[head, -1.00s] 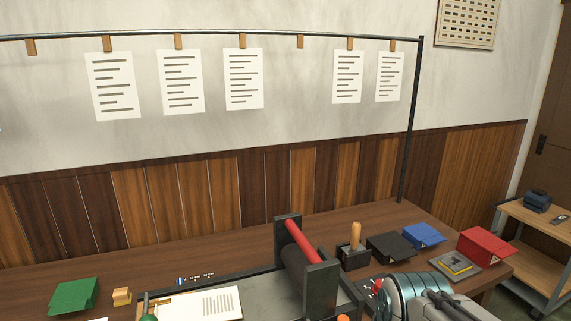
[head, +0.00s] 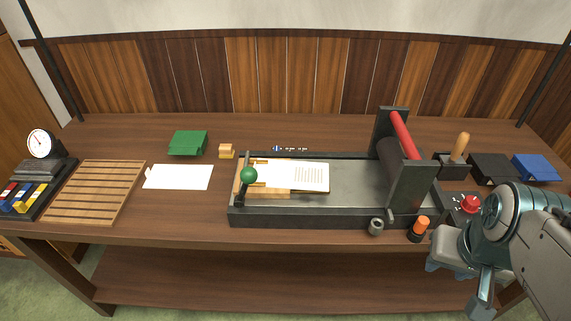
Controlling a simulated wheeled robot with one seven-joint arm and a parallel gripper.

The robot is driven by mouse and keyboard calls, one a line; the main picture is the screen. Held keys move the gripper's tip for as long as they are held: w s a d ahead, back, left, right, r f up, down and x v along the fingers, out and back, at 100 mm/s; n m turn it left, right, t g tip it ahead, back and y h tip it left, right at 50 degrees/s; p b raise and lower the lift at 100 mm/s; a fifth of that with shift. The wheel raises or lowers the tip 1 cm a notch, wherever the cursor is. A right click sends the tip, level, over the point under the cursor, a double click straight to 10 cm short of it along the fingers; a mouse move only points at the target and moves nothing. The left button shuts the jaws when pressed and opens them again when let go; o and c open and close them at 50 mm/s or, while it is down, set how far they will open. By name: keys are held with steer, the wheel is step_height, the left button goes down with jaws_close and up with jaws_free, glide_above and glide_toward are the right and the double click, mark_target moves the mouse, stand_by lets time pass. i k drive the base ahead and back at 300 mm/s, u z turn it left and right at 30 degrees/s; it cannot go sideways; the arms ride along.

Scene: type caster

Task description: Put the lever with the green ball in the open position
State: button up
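The lever's green ball (head: 248,175) is at the left end of the printing press, near its front edge. The lever's short dark base (head: 240,199) shows just below the ball. The lever looks roughly upright, but its exact tilt is hard to tell from above. My gripper (head: 462,268) is at the lower right, in front of the table's front edge and well to the right of the lever. It touches nothing that I can see. Its fingers are partly hidden, and their spacing is unclear.
The press bed (head: 350,185) carries a wooden board with a printed sheet (head: 305,177). A roller frame (head: 410,185) with a red bar rises at its right. An orange-topped knob (head: 420,227) and a red button (head: 470,203) lie near my arm. A slatted rack (head: 95,192) is at left.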

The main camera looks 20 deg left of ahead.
mark_target(249, 176)
steer(key=u, duration=1.6)
steer(key=k, duration=1.25)
steer(key=u, duration=0.6)
steer(key=i, duration=1.05)
steer(key=z, duration=0.4)
